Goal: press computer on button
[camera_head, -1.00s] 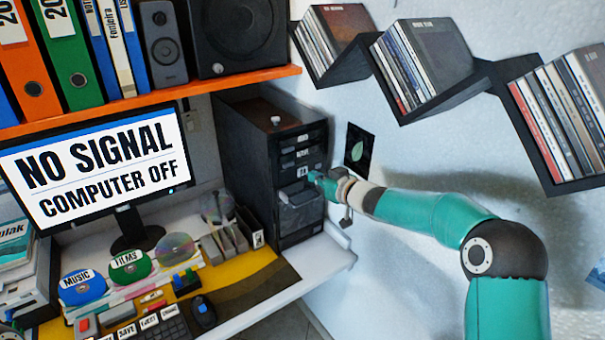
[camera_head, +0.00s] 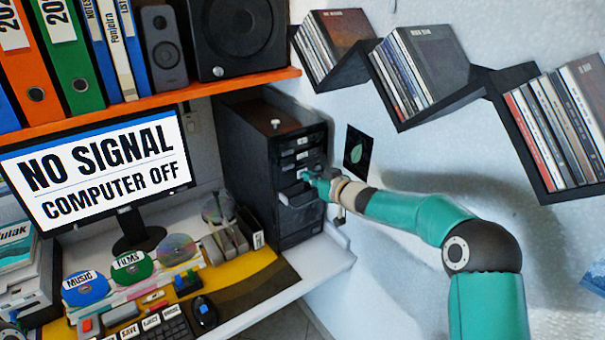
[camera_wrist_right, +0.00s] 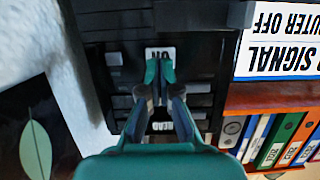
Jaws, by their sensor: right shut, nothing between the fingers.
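The black computer tower (camera_head: 248,165) stands against the wall below the orange shelf. In the right wrist view its front (camera_wrist_right: 105,25) fills the middle, upside down. A pale button with an ON label (camera_wrist_right: 160,53) is there, its lower edge covered by my fingertips. My right gripper (camera_head: 314,178) is at the tower's front; its shut, empty fingers also show in the wrist view (camera_wrist_right: 159,72). I cannot tell whether the tips touch the button. The monitor (camera_head: 100,165) reads NO SIGNAL, COMPUTER OFF. My left gripper is not in view.
A grey drawer-like part (camera_head: 300,194) sticks out of the tower just below my right gripper. Disc shelves (camera_head: 487,82) hang on the wall above my right arm. Labelled discs (camera_head: 86,288), a keyboard (camera_head: 165,328) and a mouse (camera_head: 204,311) lie on the desk.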

